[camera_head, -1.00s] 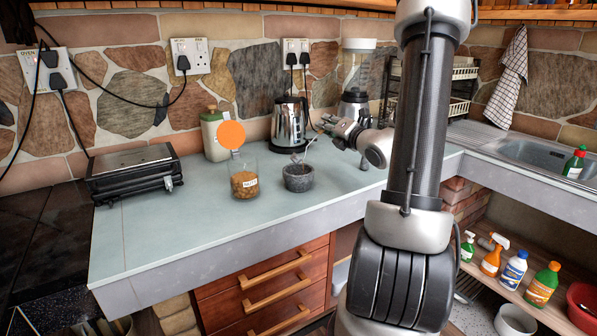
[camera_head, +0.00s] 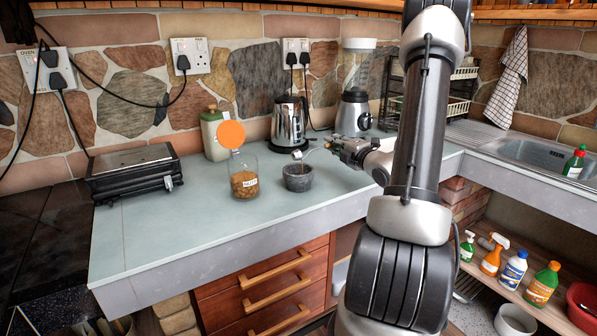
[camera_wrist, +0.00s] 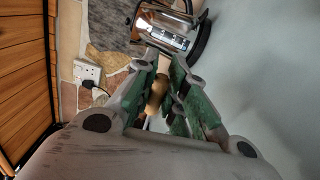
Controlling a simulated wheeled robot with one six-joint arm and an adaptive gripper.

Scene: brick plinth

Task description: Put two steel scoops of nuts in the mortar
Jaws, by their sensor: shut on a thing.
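A grey stone mortar (camera_head: 298,180) stands on the counter. Left of it stands a glass jar (camera_head: 244,183) of brown nuts with a white label and an orange disc (camera_head: 231,135) at its top. My gripper (camera_head: 337,147) is right of and above the mortar, shut on the steel scoop (camera_head: 310,152). The scoop reaches left over the mortar, with something brown at its end just above the rim; I cannot tell whether it is lying in the scoop or falling. The mortar's inside is hidden. In the wrist view my green-padded fingers (camera_wrist: 165,98) have a tan shape between them.
A steel kettle (camera_head: 289,122) stands behind the mortar, and a blender (camera_head: 354,110) behind my gripper. A cream container (camera_head: 212,133) is behind the jar. A black grill (camera_head: 135,172) sits at left. The counter's front (camera_head: 190,218) is clear.

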